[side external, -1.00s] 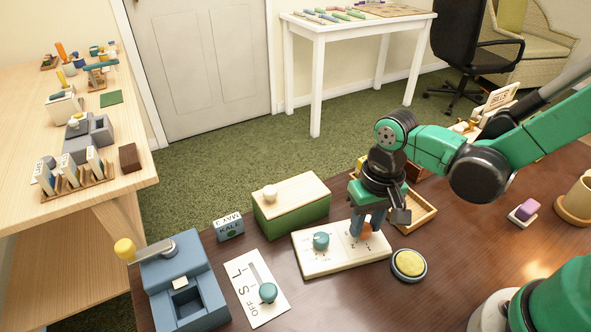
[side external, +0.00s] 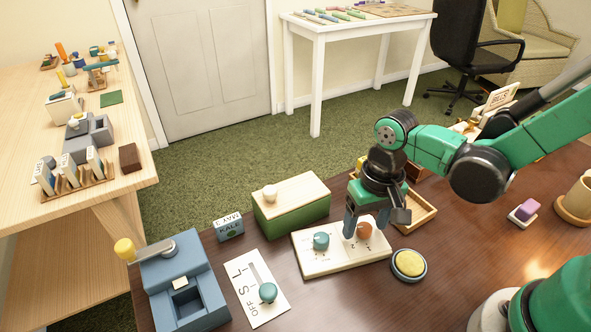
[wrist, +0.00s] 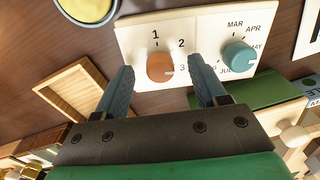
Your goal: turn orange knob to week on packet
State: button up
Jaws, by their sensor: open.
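The orange knob (side external: 364,231) sits on the right half of a cream dial board (side external: 318,265). In the wrist view the orange knob (wrist: 160,66) is among the numbers 1, 2 and 3, and its pale mark appears to face the 3. My gripper (side external: 367,222) is open, with its blue-grey fingers spread on either side of the orange knob and apart from it; it also shows in the wrist view (wrist: 163,82). A teal knob (side external: 321,241) stands on the board's left half, among month names in the wrist view. The packet (side external: 230,229) reads "MAY 3" and "KALE".
A green box with a cream lid (side external: 291,193) stands behind the board. A yellow button (side external: 409,263) is close at the right, and a wooden tray (side external: 425,215) lies behind it. A white slider plate (side external: 255,291) and a blue-grey box with a crank (side external: 180,288) are at the left.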

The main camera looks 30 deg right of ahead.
aim_at(366, 225)
jog(key=shift+d+r, duration=0.15)
jog(key=shift+r, duration=2.65)
jog(key=n, duration=0.8)
jog(key=shift+w, duration=0.1)
jog(key=shift+f+n+g, duration=0.1)
jog(key=shift+n+g, duration=0.2)
jog(key=shift+n, duration=0.1)
jog(key=shift+f, duration=2.7)
